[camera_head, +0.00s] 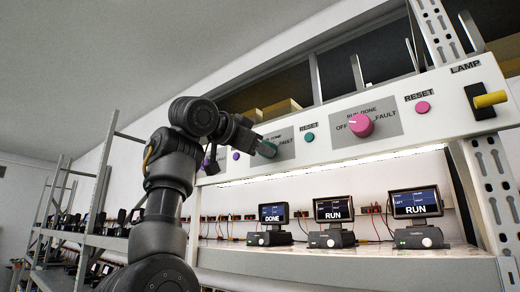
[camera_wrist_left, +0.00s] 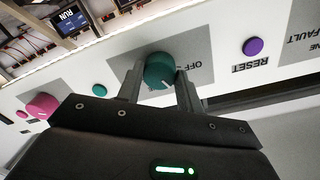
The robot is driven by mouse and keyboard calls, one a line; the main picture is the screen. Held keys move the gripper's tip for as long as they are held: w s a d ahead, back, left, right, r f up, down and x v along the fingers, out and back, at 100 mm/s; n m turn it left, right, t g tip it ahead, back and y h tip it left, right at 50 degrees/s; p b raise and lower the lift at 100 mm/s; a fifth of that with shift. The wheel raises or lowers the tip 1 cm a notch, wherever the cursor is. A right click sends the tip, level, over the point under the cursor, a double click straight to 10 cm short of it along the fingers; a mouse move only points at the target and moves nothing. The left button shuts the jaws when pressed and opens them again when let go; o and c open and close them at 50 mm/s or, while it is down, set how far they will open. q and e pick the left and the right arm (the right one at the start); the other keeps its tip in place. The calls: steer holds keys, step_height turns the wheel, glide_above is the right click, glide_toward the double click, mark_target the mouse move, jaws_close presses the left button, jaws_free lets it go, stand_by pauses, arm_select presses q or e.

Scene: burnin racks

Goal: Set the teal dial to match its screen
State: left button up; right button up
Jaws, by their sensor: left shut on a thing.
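The teal dial (camera_head: 267,149) is on the white panel in the head view, left of the pink dial. In the left wrist view the teal dial (camera_wrist_left: 159,68) sits between the two fingers of my left gripper (camera_wrist_left: 160,82), which is shut on it. A white mark shows on the dial's face; its exact setting is hard to read. In the head view my left gripper (camera_head: 256,143) reaches the dial from the left and covers part of its label. Below on the shelf, the left screen (camera_head: 273,213) reads DONE. My right gripper is not in view.
A pink dial (camera_head: 361,125), a teal reset button (camera_head: 309,137), a pink reset button (camera_head: 422,107) and a yellow-handled lamp switch (camera_head: 490,99) share the panel. A purple button (camera_wrist_left: 253,46) is near the dial. Two other screens (camera_head: 333,209) (camera_head: 415,203) read RUN.

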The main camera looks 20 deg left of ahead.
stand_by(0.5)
arm_select(q)
steer(key=o, duration=1)
steer(key=shift+s, duration=0.1)
steer(key=b+v, duration=0.6)
steer(key=v, duration=0.4)
steer(key=shift+s+a, duration=0.2)
steer(key=shift+s, duration=0.15)
